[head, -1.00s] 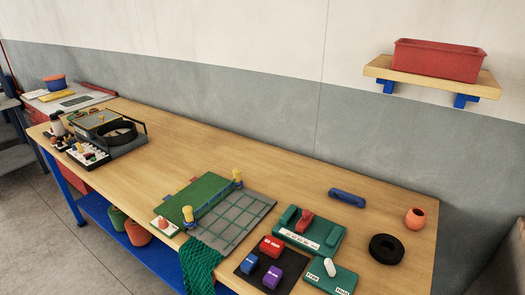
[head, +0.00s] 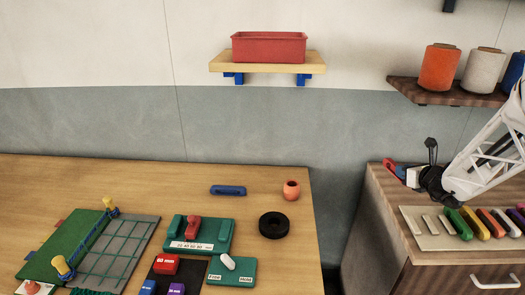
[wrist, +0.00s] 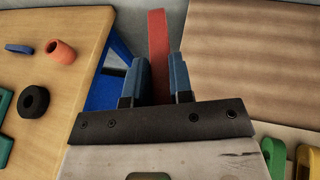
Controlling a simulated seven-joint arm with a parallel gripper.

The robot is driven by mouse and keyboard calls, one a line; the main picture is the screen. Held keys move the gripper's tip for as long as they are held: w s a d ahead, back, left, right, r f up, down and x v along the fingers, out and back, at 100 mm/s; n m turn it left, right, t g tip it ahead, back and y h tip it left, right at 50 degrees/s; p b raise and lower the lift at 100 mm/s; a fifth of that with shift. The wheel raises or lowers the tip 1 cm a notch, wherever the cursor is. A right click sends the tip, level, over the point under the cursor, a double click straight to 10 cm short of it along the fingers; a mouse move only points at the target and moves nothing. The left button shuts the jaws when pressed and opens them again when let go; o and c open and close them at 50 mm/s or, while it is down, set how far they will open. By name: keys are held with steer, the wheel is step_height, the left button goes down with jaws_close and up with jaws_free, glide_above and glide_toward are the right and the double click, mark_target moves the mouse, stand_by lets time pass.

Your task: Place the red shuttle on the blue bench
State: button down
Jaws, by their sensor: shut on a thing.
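My gripper (head: 398,173) is shut on the red shuttle (head: 389,168), over the left edge of the dark wood cabinet. In the wrist view the red shuttle (wrist: 158,45) sticks out between the two blue fingers of my gripper (wrist: 157,78); its near end is hidden. The wooden-topped bench (head: 262,187) with blue legs fills the left of the head view. Its right edge and blue frame show at left in the wrist view (wrist: 85,75). The shuttle is apart from the bench, to its right.
The bench's back right holds a blue bar (head: 228,190), an orange pot (head: 291,190) and a black ring (head: 273,225). Bare wood lies around them. A gap separates bench and cabinet (head: 385,215). A rack of coloured shuttles (head: 428,229) lies on the cabinet. A spool shelf (head: 440,93) hangs above.

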steer(key=w+a+n+g+y, duration=0.25)
steer(key=w+a, duration=0.25)
steer(key=a, duration=0.9)
steer(key=w+a+f+n+g+y, duration=0.1)
steer(key=w+a+n+y, duration=0.3)
steer(key=a, duration=1)
steer(key=w+a+n+g+y, duration=0.15)
steer(key=w+a, duration=0.45)
steer(key=a, duration=0.8)
steer(key=s+a+f+n+g, duration=0.1)
steer(key=s+a+n+g, duration=0.1)
steer(key=a, duration=1.3)
steer(key=s+a+f+n+g+y, duration=0.1)
steer(key=s+a, duration=0.4)
steer(key=a, duration=1)
steer(key=s+a+f+n+g, duration=0.2)
steer(key=a+g, duration=0.3)
steer(key=a, duration=1.1)
steer(key=shift+s+n+y, duration=0.3)
steer(key=shift+s+n, duration=0.5)
steer(key=shift+s, duration=0.1)
steer(key=shift+f, duration=3.05)
steer(key=shift+f, duration=0.1)
steer(key=shift+f, duration=1.8)
